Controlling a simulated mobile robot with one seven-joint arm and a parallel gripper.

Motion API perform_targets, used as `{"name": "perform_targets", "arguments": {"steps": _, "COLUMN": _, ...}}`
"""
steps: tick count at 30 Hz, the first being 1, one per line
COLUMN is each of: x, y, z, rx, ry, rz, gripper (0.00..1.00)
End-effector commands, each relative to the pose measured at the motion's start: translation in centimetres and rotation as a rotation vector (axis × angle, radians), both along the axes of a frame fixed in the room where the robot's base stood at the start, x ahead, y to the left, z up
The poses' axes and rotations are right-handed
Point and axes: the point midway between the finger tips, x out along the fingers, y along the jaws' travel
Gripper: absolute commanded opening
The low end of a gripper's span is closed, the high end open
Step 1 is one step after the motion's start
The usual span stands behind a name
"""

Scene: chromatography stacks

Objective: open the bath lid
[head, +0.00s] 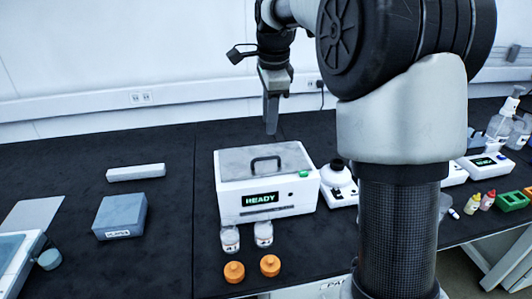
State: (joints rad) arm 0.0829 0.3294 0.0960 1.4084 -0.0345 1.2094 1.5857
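The bath (290,207) is a white box on the black bench, with a green "READY" display on its front. Its grey lid (235,161) lies shut on top and carries a dark arched handle (266,160). My gripper (271,130) hangs pointing down above and behind the lid, apart from the handle. Its fingers are seen edge-on, so I cannot tell whether they are open or shut. My arm covers the area to the right of the bath.
Two clear jars (230,239) and two orange caps (234,272) stand before the bath. A white device with a black top (338,178) is close on its right. A blue-grey block (120,215) and white bar (136,173) lie left. The wall is behind.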

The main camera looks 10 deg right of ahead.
Motion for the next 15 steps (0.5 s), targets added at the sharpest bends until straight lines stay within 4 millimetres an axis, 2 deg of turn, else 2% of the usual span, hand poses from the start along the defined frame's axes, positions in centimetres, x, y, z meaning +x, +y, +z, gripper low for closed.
{"name": "perform_targets", "arguments": {"steps": 1, "x": 0.2, "y": 0.0, "z": -1.6, "rx": 0.0, "ry": 0.004, "rz": 0.0, "gripper": 0.28}}
{"name": "perform_targets", "arguments": {"steps": 6, "x": 0.9, "y": 0.0, "z": -5.2, "rx": 0.001, "ry": 0.003, "rz": 0.0, "gripper": 0.28}}
{"name": "perform_targets", "arguments": {"steps": 15, "x": 2.0, "y": 0.0, "z": -10.3, "rx": 0.0, "ry": 0.001, "rz": 0.0, "gripper": 0.28}}
